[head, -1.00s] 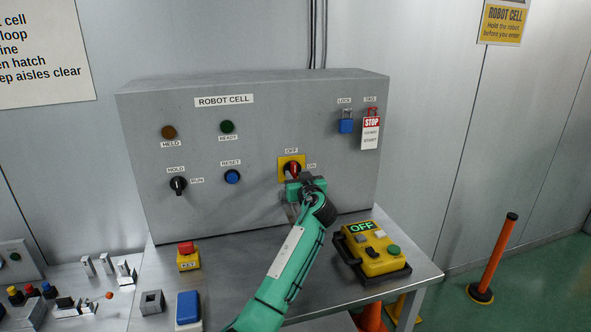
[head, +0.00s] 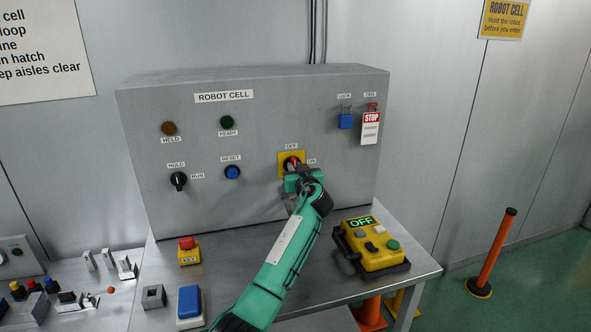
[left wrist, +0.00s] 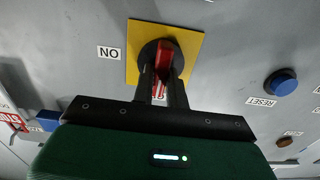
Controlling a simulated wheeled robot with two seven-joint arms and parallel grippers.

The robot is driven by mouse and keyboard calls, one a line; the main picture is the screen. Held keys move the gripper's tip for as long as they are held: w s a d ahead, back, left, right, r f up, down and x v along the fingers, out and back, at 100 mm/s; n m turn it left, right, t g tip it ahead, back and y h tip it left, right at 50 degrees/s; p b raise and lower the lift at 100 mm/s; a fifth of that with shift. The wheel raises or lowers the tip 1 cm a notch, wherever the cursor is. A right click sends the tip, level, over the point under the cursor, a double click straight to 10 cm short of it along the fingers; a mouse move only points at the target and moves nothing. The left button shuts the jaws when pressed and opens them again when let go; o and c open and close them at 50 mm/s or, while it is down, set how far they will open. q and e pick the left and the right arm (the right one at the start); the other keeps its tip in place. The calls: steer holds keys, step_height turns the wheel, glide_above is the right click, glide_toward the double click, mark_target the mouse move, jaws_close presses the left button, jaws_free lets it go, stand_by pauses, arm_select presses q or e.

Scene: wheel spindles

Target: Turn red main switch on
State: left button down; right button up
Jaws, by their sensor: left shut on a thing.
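The red main switch (head: 293,161) sits on a yellow plate on the grey ROBOT CELL panel, with an OFF label above and an ON label to its right. My left gripper (head: 292,172) reaches it from below and covers much of it. In the left wrist view, the gripper's two dark fingers (left wrist: 162,82) stand on either side of the red handle (left wrist: 163,58), shut on it. The handle looks roughly upright there, against the yellow plate (left wrist: 190,42). Its exact angle between OFF and ON is hard to tell. My right gripper is not in view.
A HOLD/RUN knob (head: 178,181) and a blue RESET button (head: 232,172) are left of the switch. A blue lock (head: 346,121) and STOP tag (head: 370,127) hang upper right. A yellow box (head: 372,249) showing OFF stands on the bench right of my arm.

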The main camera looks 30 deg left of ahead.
arm_select(q)
steer(key=shift+w+d+f+m+p, duration=0.1)
steer(key=shift+m+p, duration=0.45)
steer(key=shift+m, duration=2.4)
steer(key=shift+w+d+f+m+p, duration=0.1)
steer(key=shift+m+p, duration=0.4)
steer(key=shift+m, duration=2.5)
steer(key=shift+w+f+m+p, duration=0.1)
steer(key=shift+m+p, duration=0.45)
steer(key=shift+m, duration=2.4)
steer(key=c, duration=1.4)
jaws_free()
